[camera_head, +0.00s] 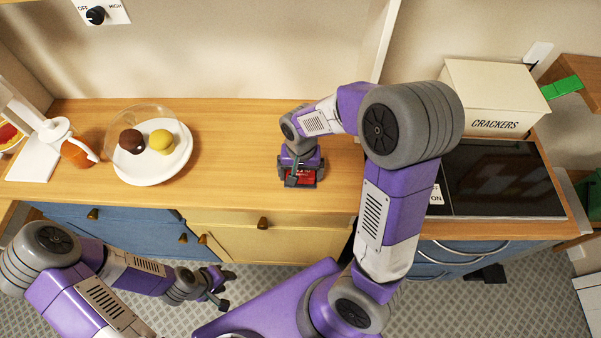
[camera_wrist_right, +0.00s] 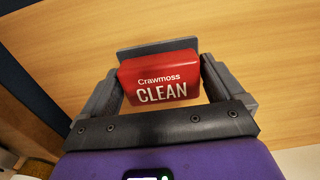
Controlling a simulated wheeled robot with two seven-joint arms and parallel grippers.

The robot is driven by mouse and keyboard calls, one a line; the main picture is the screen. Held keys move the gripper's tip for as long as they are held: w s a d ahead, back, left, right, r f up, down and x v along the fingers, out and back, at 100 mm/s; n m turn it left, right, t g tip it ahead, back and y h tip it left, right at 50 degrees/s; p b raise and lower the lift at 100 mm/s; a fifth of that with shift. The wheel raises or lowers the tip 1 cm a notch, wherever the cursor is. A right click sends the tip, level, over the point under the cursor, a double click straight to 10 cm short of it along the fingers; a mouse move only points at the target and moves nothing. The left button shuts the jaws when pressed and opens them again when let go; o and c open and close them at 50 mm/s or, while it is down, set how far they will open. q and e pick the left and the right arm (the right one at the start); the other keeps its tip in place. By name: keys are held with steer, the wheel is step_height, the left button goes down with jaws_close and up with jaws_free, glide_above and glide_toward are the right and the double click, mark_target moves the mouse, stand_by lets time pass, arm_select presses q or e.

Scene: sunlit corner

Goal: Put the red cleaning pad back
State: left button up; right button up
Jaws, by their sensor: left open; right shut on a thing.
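The red cleaning pad (camera_head: 304,177), lettered "Crawmoss CLEAN", is at the wooden counter, in my right gripper (camera_head: 299,180). In the right wrist view the pad (camera_wrist_right: 159,78) sits between the two dark fingers of the right gripper (camera_wrist_right: 160,88), which is shut on it. A grey edge shows behind the pad's far side. I cannot tell whether the pad touches the counter. My left gripper (camera_head: 219,288) is open and empty, low in front of the drawers.
At right are a black cooktop (camera_head: 500,180), a crackers box (camera_head: 495,97) and a green block (camera_head: 562,87) on a wooden shelf. Counter left of the pad is clear.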

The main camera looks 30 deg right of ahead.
mark_target(301, 173)
steer(key=shift+r, duration=0.1)
steer(key=o, duration=0.6)
steer(key=shift+r, duration=0.1)
step_height(301, 173, up, 12)
steer(key=p, duration=0.3)
stand_by(0.4)
